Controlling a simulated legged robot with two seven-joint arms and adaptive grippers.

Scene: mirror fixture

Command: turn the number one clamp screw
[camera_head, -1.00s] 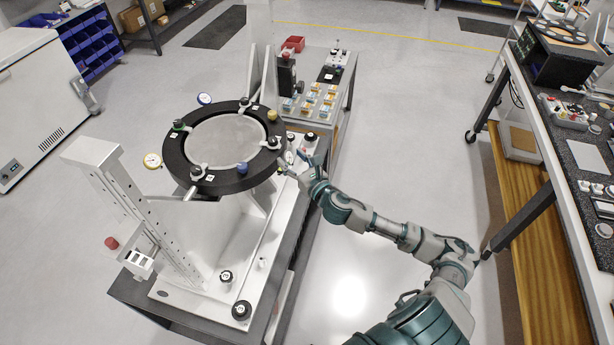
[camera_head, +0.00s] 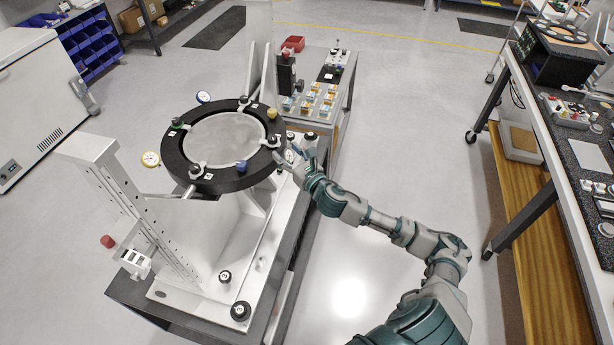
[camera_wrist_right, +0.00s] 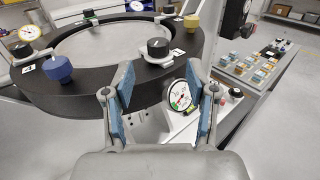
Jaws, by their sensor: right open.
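A black ring fixture (camera_head: 250,178) around a pale round plate (camera_head: 222,138) carries black clamp screws with small number labels, too small to read surely. The nearest clamp screw (camera_head: 272,140) is on the ring's right side; in the right wrist view this black knob (camera_wrist_right: 158,47) stands just beyond the fingers. Another black clamp screw (camera_head: 195,170) is at the front. My right gripper (camera_head: 291,157) is open and empty beside the ring's right edge. In the right wrist view its blue-padded fingers (camera_wrist_right: 160,95) are spread, with a dial gauge (camera_wrist_right: 180,97) visible between them. My left gripper is out of view.
A blue knob (camera_head: 242,166) and a yellow knob (camera_head: 272,114) stand on the ring near the clamp screws. A white slotted column (camera_head: 130,200) rises at left. A bench with small coloured blocks (camera_head: 312,100) is behind. The floor right of the fixture is clear.

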